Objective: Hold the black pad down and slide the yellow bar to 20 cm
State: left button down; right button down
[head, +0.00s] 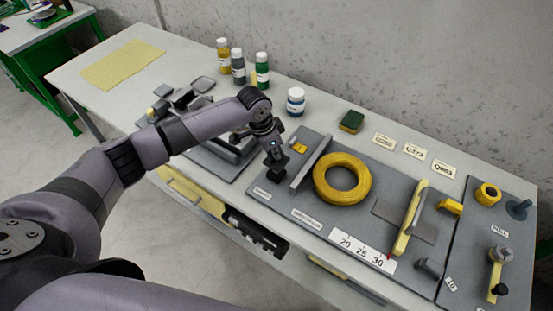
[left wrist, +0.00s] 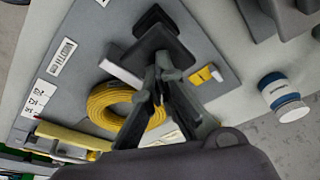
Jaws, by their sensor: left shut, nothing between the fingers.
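The black pad (head: 280,168) is at the left part of the grey board, partly hidden by my left gripper (head: 274,151). My left gripper is shut and empty, with its fingertips over the pad. In the left wrist view the fingertips (left wrist: 163,72) overlap the dark pad (left wrist: 160,48); I cannot tell whether they press on it. The yellow bar (head: 409,222) stands across the board at the right, its near end by a red mark just past the 30 of the white scale (head: 360,249). It also shows in the left wrist view (left wrist: 70,136). My right gripper is out of view.
A yellow cable coil (head: 342,179) lies between a grey upright plate (head: 310,162) and the yellow bar. A white jar (head: 296,101) and a green-yellow sponge (head: 352,121) stand behind. A panel with knobs (head: 495,255) is at the right.

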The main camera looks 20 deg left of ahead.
pick_arm(q)
jog(key=shift+s+f+b, duration=0.1)
jog(key=shift+f+b, duration=0.5)
jog(key=shift+f, duration=0.95)
